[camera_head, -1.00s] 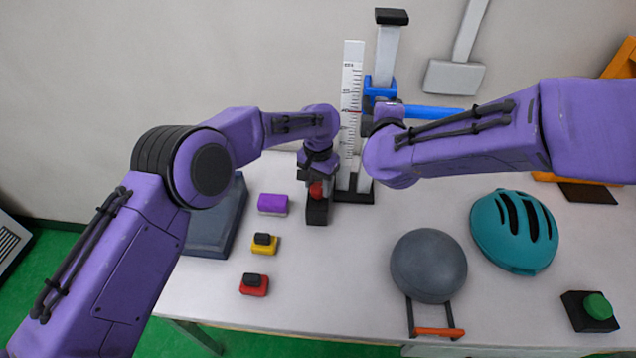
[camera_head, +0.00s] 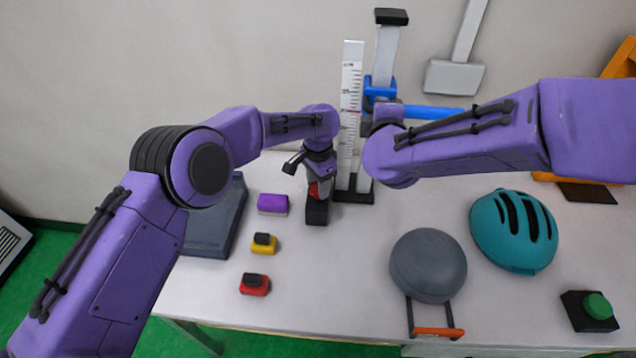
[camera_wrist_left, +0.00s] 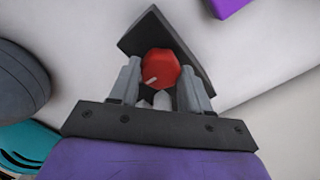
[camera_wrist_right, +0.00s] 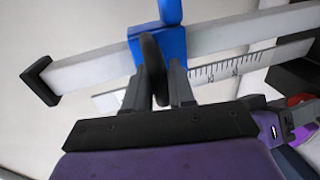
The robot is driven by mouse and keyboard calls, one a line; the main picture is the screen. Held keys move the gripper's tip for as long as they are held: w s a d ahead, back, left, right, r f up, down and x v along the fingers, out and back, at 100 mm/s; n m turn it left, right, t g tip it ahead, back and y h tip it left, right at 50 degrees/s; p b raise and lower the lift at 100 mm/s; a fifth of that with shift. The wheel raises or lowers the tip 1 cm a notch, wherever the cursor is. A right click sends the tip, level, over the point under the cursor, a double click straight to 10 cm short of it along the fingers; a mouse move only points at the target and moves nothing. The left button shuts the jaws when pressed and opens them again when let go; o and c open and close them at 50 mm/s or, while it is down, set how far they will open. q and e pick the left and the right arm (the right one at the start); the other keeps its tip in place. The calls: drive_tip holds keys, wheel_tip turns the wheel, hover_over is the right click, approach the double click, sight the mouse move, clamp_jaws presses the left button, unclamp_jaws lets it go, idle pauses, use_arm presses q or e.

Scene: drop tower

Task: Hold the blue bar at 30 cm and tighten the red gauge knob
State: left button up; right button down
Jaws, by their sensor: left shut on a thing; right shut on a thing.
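The red gauge knob (camera_wrist_left: 160,68) sits on a black block (camera_head: 317,212) at the foot of the white ruler (camera_head: 351,80). My left gripper (camera_wrist_left: 163,82) is shut on the knob; in the head view little of the knob shows under the gripper. The blue bar (camera_head: 435,113) reaches right from a blue sleeve (camera_head: 380,92) on a grey upright post. My right gripper (camera_wrist_right: 159,78) is shut on a dark rounded grip (camera_wrist_right: 152,60) at the blue sleeve (camera_wrist_right: 160,45). In the head view my right arm hides these fingers. The ruler carries a red mark near the sleeve's height.
A purple block (camera_head: 273,203), a yellow block (camera_head: 264,243) and a red block (camera_head: 254,284) lie left. A grey round object (camera_head: 428,265), a teal helmet (camera_head: 514,230) and a green button (camera_head: 598,306) stand right.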

sight(317, 187)
use_arm(q)
drive_tip(key=shift+w+a+r, duration=0.1)
drive_tip(key=shift+a, duration=0.1)
use_arm(e)
drive_tip(key=shift+d+r, duration=0.1)
drive_tip(key=shift+d, duration=0.05)
use_arm(q)
drive_tip(key=o, duration=1)
drive_tip(key=shift+o, duration=0.2)
wheel_tip(317, 187, up, 12)
use_arm(e)
drive_tip(key=c, duration=1.1)
unclamp_jaws()
drive_tip(key=shift+s, duration=0.1)
